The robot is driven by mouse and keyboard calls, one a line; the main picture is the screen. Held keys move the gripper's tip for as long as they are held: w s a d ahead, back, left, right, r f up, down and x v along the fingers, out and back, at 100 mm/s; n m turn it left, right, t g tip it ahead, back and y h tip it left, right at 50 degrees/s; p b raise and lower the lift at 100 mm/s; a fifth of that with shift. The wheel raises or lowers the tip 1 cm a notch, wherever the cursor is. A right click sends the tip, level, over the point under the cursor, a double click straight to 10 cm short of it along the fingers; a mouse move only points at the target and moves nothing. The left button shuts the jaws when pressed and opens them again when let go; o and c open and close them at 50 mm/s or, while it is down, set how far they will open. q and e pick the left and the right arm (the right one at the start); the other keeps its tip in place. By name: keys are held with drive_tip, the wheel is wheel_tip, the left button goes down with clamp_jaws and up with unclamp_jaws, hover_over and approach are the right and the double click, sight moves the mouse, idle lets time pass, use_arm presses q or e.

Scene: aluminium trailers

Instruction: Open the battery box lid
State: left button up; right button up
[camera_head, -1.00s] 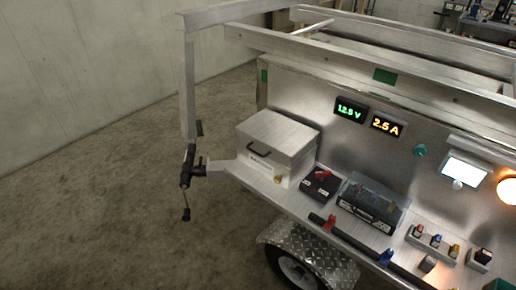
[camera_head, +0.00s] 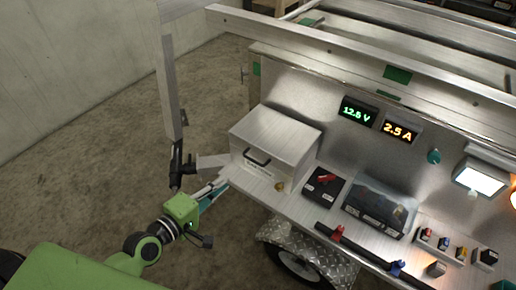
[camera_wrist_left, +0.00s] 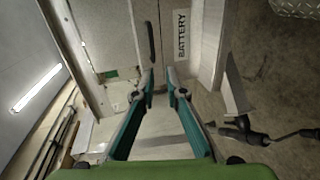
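The battery box (camera_head: 268,165) is a brushed metal box at the left end of the trailer's shelf, with its lid (camera_head: 276,128) down. A dark handle (camera_head: 256,158) is on its front. In the left wrist view the handle (camera_wrist_left: 151,42) stands just beyond the fingertips, beside a white "BATTERY" label (camera_wrist_left: 182,35). My left gripper (camera_head: 219,187) is at the box's lower left, in front of the shelf end. In the wrist view its teal fingers (camera_wrist_left: 160,77) are apart with nothing between them. They look short of the handle. My right gripper is not in view.
A black-handled crank (camera_head: 178,165) hangs by a metal post left of the box, close to my left gripper. A black switch box (camera_head: 322,187) and a clear-covered case (camera_head: 377,207) sit right of the box. Bare floor lies to the left.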

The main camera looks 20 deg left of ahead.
sight(251, 159)
use_arm(q)
drive_tip(key=x, duration=0.4)
drive_tip(key=r+x, duration=0.1)
drive_tip(key=x, duration=0.4)
drive_tip(key=d+p+x, duration=0.1)
drive_tip(key=x, duration=0.3)
drive_tip(key=shift+w+d+r, duration=0.1)
drive_tip(key=shift+w, duration=0.2)
clamp_jaws()
